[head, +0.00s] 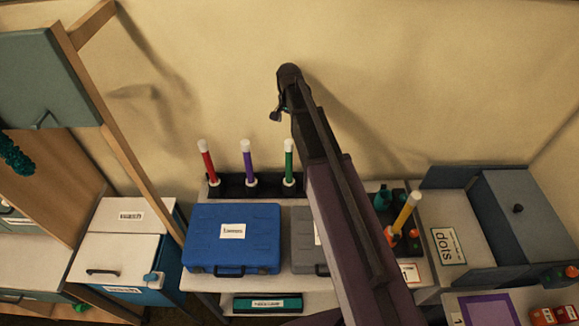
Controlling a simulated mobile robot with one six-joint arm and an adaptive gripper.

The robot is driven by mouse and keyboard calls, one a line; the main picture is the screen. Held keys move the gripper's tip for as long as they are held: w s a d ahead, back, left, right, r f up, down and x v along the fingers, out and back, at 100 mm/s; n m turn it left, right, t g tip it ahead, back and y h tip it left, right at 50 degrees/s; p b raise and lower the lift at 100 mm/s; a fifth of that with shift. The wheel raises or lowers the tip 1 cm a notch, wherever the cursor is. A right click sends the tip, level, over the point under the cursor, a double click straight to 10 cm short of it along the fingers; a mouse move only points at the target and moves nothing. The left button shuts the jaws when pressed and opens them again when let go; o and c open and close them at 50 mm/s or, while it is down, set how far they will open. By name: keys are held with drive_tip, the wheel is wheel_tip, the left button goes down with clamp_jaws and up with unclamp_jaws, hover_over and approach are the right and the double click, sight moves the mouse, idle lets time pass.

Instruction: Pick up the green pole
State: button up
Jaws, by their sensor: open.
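The green pole (289,163) stands upright with a white cap and white foot in a black rack (268,187) by the back wall. A red pole (207,163) and a purple pole (247,162) stand to its left in the same rack. My arm reaches up from the bottom, just right of the green pole in the picture. My gripper (277,114) shows small and dark above the green pole in the picture. It is open, empty and apart from the pole. Much of it is hidden behind the arm.
A blue case (232,245) and a grey case (303,238), partly behind my arm, lie in front of the rack. A yellow pole (405,212) leans at the right beside a grey box (510,215). A wooden frame (125,150) stands at left.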

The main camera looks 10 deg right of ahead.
sight(289, 148)
drive_tip(key=shift+f, duration=0.2)
wheel_tip(289, 148, down, 8)
drive_tip(key=b, duration=0.8)
drive_tip(key=shift+f+b, duration=0.15)
drive_tip(key=shift+b, duration=0.2)
drive_tip(key=shift+f, duration=0.1)
drive_tip(key=shift+w+a+f+b, duration=0.1)
drive_tip(key=shift+f+b, duration=1.15)
drive_tip(key=shift+b, duration=0.05)
drive_tip(key=shift+w+f+b, duration=0.1)
drive_tip(key=shift+f+b, duration=1.15)
drive_tip(key=shift+b, duration=0.05)
clamp_jaws()
